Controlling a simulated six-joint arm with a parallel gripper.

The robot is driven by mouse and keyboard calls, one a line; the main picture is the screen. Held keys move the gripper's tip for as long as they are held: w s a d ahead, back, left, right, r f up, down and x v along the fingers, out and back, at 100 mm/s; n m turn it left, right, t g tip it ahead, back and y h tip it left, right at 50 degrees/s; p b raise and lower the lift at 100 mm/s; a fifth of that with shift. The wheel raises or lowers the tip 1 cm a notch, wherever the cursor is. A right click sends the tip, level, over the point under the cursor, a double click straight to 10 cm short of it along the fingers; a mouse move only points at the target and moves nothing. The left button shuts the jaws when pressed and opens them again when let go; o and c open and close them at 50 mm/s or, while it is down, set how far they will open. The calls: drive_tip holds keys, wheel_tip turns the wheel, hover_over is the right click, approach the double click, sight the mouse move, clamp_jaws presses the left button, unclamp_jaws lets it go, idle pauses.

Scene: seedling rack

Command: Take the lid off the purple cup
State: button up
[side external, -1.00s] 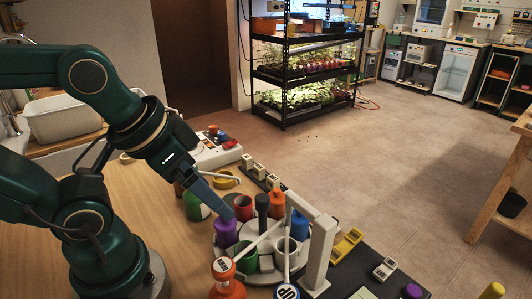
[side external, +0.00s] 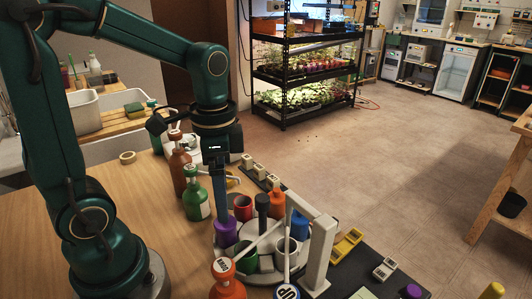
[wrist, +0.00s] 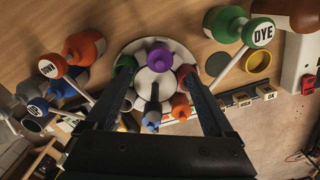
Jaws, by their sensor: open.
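The purple cup (side external: 226,233) stands on a pale round rack (side external: 222,254) at its left side. In the wrist view its purple top (wrist: 159,57) looks round with a raised middle, and it lies between my fingertips. I cannot make out a seam between lid and cup. My gripper (side external: 220,208) points straight down just above the cup in the side view. In the wrist view my gripper (wrist: 158,70) is open, with one finger on each side and nothing held. Whether the fingertips touch the purple top cannot be told.
Close around it on the rack are a red cup (side external: 243,206), a green cup (side external: 246,262), an orange one (side external: 276,206) and a dark post (side external: 262,205). A green bottle (side external: 196,200) stands to the left.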

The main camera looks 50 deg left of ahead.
drive_tip(key=shift+f, duration=2.35)
drive_tip(key=shift+c, duration=0.3)
drive_tip(key=c, duration=1.3)
